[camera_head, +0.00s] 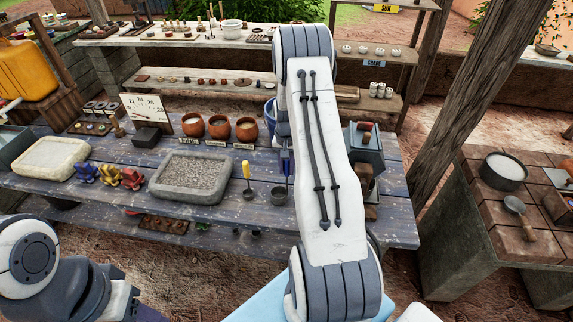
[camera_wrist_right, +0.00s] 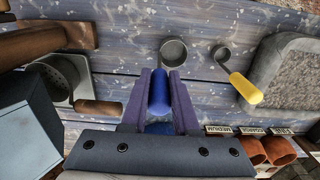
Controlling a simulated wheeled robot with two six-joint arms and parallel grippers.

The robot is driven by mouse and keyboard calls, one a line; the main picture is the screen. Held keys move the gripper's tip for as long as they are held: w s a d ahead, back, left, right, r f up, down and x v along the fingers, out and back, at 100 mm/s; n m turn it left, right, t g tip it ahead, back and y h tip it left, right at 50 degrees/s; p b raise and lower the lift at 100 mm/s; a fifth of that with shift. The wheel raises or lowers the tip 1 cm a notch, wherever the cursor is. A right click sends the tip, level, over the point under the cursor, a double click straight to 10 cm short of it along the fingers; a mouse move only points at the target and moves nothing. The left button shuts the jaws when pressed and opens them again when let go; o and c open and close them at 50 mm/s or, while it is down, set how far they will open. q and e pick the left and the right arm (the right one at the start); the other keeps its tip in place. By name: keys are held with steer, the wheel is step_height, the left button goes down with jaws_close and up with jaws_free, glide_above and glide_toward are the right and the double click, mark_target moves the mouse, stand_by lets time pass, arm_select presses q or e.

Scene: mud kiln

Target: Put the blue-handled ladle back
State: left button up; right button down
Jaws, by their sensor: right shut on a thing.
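The blue-handled ladle shows its dark round cup (camera_head: 278,196) near the front of the blue-grey table (camera_head: 110,185) in the head view. Its blue handle (camera_wrist_right: 159,92) stands between the two purple fingers of my right gripper (camera_wrist_right: 162,78), which is shut on it. The ladle's cup (camera_wrist_right: 173,51) lies beyond the fingertips in the right wrist view. I cannot tell whether the cup touches the table. My right arm hides part of the scene behind it.
A yellow-handled ladle (camera_head: 248,180) is just left of the held one. Further left is a stone tray of gravel (camera_head: 193,177). Terracotta pots (camera_head: 219,127) stand behind. A blue-grey box-like device (camera_head: 366,150) stands right of my arm. A wooden post (camera_head: 470,105) rises further right.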

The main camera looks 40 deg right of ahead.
steer(key=shift+f, duration=0.1)
steer(key=shift+f, duration=0.15)
steer(key=c, duration=0.7)
jaws_free()
